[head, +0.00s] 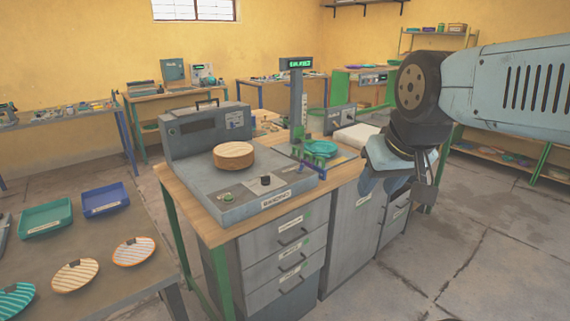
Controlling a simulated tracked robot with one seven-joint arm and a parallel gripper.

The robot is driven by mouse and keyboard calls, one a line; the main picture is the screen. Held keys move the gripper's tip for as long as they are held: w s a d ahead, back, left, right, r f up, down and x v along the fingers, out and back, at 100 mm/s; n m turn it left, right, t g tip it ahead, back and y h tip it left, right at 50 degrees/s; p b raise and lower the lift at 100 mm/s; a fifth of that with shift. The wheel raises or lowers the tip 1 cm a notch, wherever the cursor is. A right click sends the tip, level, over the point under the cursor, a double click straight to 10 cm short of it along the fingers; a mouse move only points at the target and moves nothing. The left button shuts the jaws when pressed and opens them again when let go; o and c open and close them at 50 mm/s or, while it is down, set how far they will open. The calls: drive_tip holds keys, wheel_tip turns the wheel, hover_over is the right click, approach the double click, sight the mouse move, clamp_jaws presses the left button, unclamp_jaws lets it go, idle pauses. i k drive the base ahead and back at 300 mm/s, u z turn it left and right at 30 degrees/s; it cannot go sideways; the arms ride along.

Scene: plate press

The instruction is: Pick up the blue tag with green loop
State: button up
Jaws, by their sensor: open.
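I cannot make out a blue tag with a green loop in the head view; it may be hidden or too small to tell. My gripper (394,188) hangs in the air at the right, in front of the right end of the wooden-topped bench (215,232). Its jaws are open, and I see nothing held between them.
A left table holds a green tray (46,219), a blue tray (105,200) and striped plates (134,251). Right floor is clear.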

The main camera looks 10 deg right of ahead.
sight(322, 172)
drive_tip(key=i, duration=1)
